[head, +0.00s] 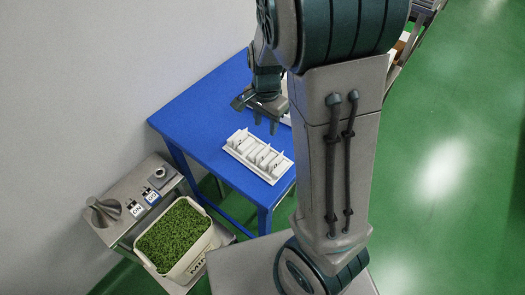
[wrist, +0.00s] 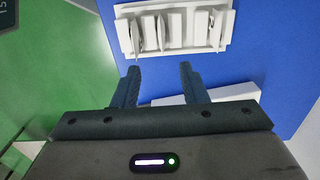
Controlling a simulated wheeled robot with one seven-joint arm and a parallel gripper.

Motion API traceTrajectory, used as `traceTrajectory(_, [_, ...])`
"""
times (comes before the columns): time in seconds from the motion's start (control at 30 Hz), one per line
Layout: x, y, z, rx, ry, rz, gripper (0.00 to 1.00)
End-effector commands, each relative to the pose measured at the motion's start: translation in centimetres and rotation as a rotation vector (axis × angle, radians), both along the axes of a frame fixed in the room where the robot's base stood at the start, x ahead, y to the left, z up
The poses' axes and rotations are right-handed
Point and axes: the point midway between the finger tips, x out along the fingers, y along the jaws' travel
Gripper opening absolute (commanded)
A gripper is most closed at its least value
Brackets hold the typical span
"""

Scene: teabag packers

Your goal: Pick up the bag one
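A white rack (head: 265,171) with several upright white teabags lies on the blue table (head: 190,118). The teabags (head: 254,150) stand in a row in its slots; I cannot tell which one is bag one. The rack also shows at the top of the wrist view (wrist: 128,40), with the teabags (wrist: 164,32) between its edges. My gripper (head: 265,128) is above the table, behind the rack. In the wrist view my gripper (wrist: 158,72) has its two fingers apart, with nothing between them, short of the rack.
Another white object (wrist: 180,99) lies on the table, partly hidden below my gripper in the wrist view. The table's left part is clear.

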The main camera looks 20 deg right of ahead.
Motion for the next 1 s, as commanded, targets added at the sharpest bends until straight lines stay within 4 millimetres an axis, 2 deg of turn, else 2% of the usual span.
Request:
traceTrajectory(0.1, [-0.2,0.0,-2.5,-0.002,0.007,-0.001,0.39])
traceTrajectory(0.3, [-0.1,0.0,-6.0,-0.001,0.004,0.0,0.39])
traceTrajectory(0.63, [-0.1,0.2,-8.3,0.0,0.004,0.002,0.39])
traceTrajectory(0.9, [-0.2,0.6,-11.8,-0.001,0.004,0.001,0.39])
traceTrajectory(1.0, [-0.1,0.7,-12.4,0.0,0.002,0.002,0.39])
